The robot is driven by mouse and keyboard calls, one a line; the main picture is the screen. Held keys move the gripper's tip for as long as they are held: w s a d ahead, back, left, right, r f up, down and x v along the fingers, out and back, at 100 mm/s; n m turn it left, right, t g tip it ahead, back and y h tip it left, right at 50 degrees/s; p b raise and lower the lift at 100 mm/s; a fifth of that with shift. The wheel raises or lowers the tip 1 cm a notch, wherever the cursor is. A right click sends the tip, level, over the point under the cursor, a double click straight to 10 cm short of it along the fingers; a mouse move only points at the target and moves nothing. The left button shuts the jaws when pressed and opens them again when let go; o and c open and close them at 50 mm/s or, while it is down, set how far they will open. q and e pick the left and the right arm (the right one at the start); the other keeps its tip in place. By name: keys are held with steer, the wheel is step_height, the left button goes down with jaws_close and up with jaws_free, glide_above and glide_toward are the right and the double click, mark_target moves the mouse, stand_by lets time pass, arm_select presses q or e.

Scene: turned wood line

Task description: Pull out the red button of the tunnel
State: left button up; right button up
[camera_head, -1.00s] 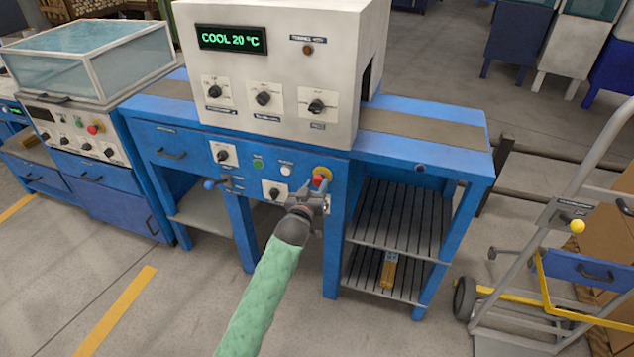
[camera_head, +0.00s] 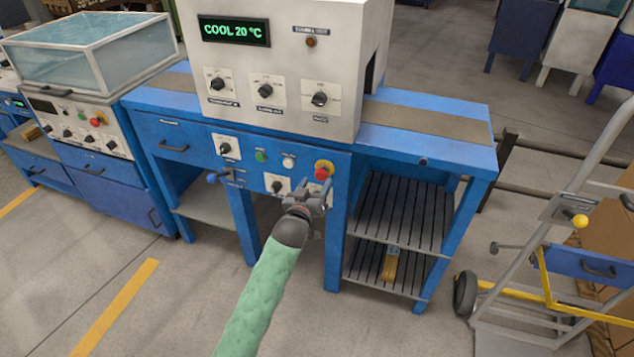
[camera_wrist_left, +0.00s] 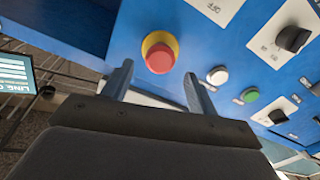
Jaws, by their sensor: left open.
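The red button (camera_head: 322,173) sits on a yellow collar at the right end of the blue control panel, under the tunnel (camera_head: 290,60). The tunnel's display reads COOL 20 °C. My left gripper (camera_head: 322,190) is just in front of and below the button, open and empty. In the left wrist view the red button (camera_wrist_left: 160,57) is beyond the gap between the two open fingers (camera_wrist_left: 160,82), apart from them, with its yellow ring showing around it. My right gripper is not in view.
A white button (camera_head: 288,162), a green button (camera_head: 260,156) and black knobs (camera_head: 277,186) share the panel. A slatted shelf (camera_head: 385,215) is at right, and a hand truck (camera_head: 560,220) stands further right. Open floor lies in front.

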arm_select(q)
steer(key=v, duration=0.5)
steer(key=shift+s, duration=0.15)
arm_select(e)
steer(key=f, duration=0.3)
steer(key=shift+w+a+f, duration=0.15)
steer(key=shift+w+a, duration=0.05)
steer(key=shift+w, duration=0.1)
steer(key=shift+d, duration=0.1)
